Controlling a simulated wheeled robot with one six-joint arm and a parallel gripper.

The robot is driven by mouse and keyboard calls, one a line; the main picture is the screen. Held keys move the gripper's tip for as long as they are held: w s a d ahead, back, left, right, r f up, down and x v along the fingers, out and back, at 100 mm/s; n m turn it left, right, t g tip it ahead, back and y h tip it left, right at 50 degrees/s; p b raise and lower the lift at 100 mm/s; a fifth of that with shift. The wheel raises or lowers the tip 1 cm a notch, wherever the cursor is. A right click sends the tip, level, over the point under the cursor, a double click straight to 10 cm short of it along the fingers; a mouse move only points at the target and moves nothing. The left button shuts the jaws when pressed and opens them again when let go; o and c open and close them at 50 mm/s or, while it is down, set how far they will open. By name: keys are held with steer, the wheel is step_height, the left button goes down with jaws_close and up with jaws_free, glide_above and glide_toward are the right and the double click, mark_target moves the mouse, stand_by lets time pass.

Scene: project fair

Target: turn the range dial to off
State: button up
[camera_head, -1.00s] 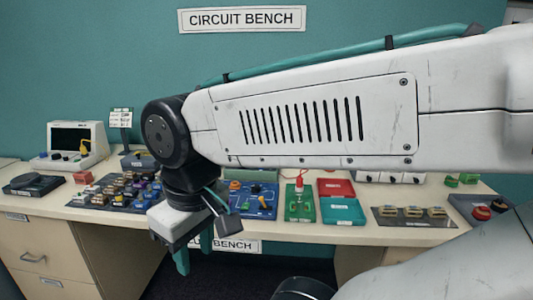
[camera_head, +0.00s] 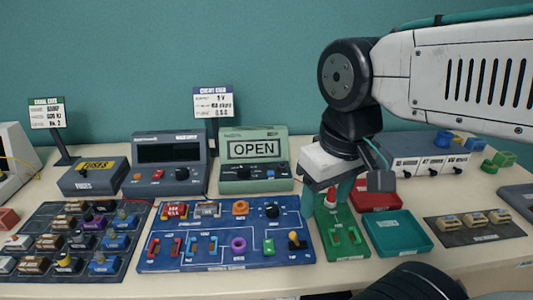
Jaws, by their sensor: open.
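A green meter (camera_head: 253,160) with a display reading OPEN stands at the back of the bench. A dark round dial (camera_head: 243,173) is on its front, below the display; its marks are too small to read, and I cannot confirm that it is the range dial. My gripper (camera_head: 326,200) is open, with its teal fingers pointing down. In the picture it is right of the meter and in front of it, by the green board. It appears empty and apart from the dial. My wrist hides part of the bench behind it.
A grey unit (camera_head: 170,163) with knobs stands left of the meter. In front lie a blue circuit board (camera_head: 222,255), a dark parts tray (camera_head: 37,218) and a green board (camera_head: 343,250). A teal tray (camera_head: 424,240) and red tray (camera_head: 377,197) are at the right.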

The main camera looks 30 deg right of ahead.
steer(key=w+r+n, duration=0.2)
steer(key=w+n, duration=0.1)
steer(key=w, duration=0.7)
steer(key=n+g, duration=0.1)
steer(key=n, duration=0.7)
glide_toward(243, 168)
steer(key=shift+s+f, duration=0.25)
steer(key=shift+s, duration=0.05)
steer(key=shift+w+f, duration=0.25)
steer(key=shift+f, duration=0.35)
step_height(243, 168, down, 7)
steer(key=c, duration=1)
